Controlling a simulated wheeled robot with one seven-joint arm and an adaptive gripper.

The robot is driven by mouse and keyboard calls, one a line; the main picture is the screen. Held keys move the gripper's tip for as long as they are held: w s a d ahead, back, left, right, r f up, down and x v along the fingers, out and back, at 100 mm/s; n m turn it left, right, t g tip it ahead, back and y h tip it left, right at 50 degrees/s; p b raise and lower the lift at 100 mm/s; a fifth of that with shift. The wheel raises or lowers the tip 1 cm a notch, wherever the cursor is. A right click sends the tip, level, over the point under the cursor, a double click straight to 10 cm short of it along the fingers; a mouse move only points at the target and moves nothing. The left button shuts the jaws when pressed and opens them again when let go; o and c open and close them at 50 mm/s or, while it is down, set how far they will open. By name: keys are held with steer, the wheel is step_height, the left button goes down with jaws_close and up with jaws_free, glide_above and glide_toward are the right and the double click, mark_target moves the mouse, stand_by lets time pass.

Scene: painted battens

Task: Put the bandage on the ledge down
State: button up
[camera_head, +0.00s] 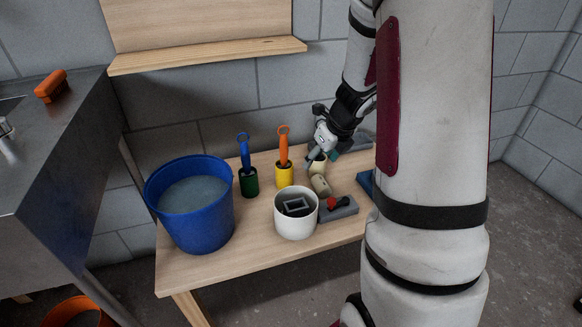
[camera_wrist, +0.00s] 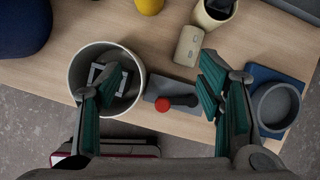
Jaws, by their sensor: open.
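My gripper (camera_head: 322,156) is open over the wooden table; in the wrist view its two green-padded fingers (camera_wrist: 158,72) are spread with nothing held between them. A small beige rounded block (camera_head: 320,186) lies on the table below the gripper and may be the bandage; I cannot tell for sure. In the wrist view the block (camera_wrist: 188,45) lies beyond the fingertips, apart from them. The wooden wall ledge (camera_head: 205,55) is at the upper left of the head view, and no object shows on its visible part.
A white pot (camera_head: 296,226) holding a grey frame, and a grey block (camera_head: 349,210) with a red knob, stand at the table front. A grey bowl (camera_wrist: 276,106) sits right.

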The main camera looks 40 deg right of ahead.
mark_target(323, 184)
steer(key=d+f+m+b, duration=0.1)
steer(key=f, duration=0.2)
steer(key=w+d+f+m+b, duration=0.1)
steer(key=d+f+b, duration=0.1)
steer(key=f, duration=0.2)
steer(key=d+f+m+h+b, duration=0.1)
steer(key=d+f, duration=0.1)
steer(key=f, duration=0.2)
steer(key=shift+w+d+f+g, duration=0.1)
steer(key=shift+w+d+g, duration=0.15)
steer(key=shift+w+g, duration=0.1)
steer(key=shift+b+x, duration=2.05)
steer(key=shift+x, duration=0.85)
steer(key=shift+a, duration=0.2)
steer(key=c, duration=1.1)
steer(key=shift+r, duration=0.25)
